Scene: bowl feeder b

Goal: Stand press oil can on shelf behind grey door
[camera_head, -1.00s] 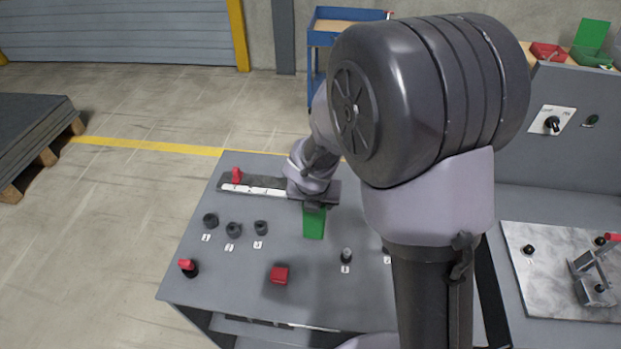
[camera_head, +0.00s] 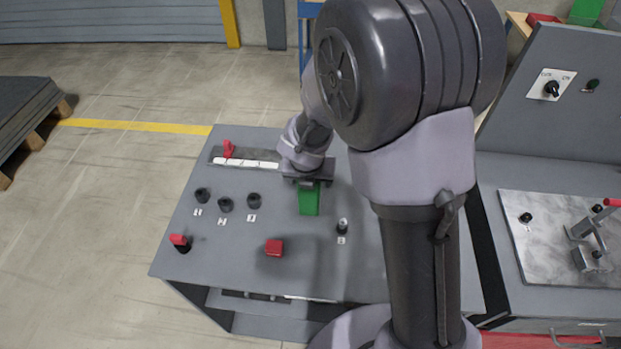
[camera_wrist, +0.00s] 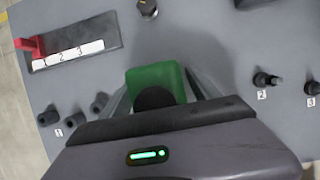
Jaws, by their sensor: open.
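A green can (camera_head: 309,201) with a black round cap stands on the grey bench top; in the wrist view the green can (camera_wrist: 150,76) is seen from above, its cap in front of its body. I take it to be the press oil can. My gripper (camera_head: 307,186) is open, its fingers (camera_wrist: 157,92) on either side of the can; I cannot tell whether they touch it. A recess with a shelf (camera_head: 235,303) shows under the bench's front edge. I cannot make out a grey door with certainty.
A red-handled slide (camera_head: 229,149) lies behind. A clamp (camera_head: 590,232) sits on the right-hand bench.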

